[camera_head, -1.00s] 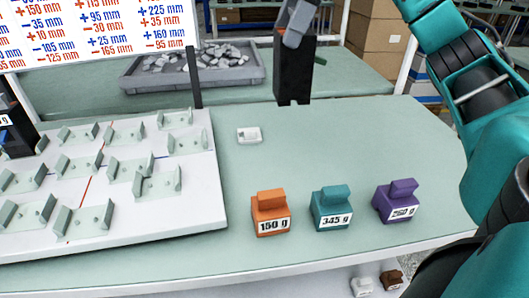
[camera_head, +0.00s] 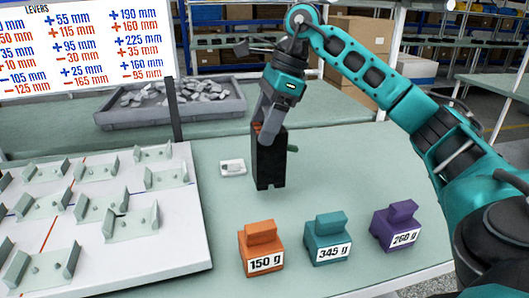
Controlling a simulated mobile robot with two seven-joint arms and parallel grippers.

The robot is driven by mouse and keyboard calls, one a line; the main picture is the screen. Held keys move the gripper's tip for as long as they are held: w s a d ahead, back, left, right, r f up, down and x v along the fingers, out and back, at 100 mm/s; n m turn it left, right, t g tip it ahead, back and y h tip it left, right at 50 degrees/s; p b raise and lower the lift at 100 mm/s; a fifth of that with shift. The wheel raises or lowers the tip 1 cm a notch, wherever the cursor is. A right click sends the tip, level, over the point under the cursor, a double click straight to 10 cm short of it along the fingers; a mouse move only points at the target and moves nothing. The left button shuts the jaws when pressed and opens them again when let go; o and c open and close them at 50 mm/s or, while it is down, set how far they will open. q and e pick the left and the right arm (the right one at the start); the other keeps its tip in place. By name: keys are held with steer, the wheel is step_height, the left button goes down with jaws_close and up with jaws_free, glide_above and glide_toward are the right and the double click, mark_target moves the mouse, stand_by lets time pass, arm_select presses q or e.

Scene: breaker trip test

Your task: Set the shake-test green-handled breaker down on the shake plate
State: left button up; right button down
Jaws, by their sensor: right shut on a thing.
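My right gripper (camera_head: 267,122) is shut on a black, box-shaped breaker (camera_head: 268,165), held upright by its top. A small dark green stub, apparently its handle, sticks out at its right side. An orange bit shows between the fingers. The breaker is over the green table, right of a small white piece; I cannot tell whether its base touches the tabletop. A white plate (camera_head: 185,245) with several pale cradles and red and blue lines lies at the left, apparently the shake plate. The breaker is apart from it. My left gripper is not in view.
Orange (camera_head: 261,248), teal (camera_head: 327,239) and purple (camera_head: 397,226) labelled weights stand along the front edge. The small white piece (camera_head: 233,167) lies beside the plate. A dark post (camera_head: 174,110), a number board (camera_head: 85,48) and a grey tray (camera_head: 170,105) are behind.

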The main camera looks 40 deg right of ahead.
steer(key=shift+f+b, duration=0.55)
steer(key=shift+f, duration=2.05)
steer(key=shift+c, duration=0.5)
jaws_free()
steer(key=shift+f, duration=0.1)
steer(key=p+v, duration=0.2)
steer(key=v, duration=1)
steer(key=shift+p, duration=0.3)
steer(key=shift+s, duration=0.1)
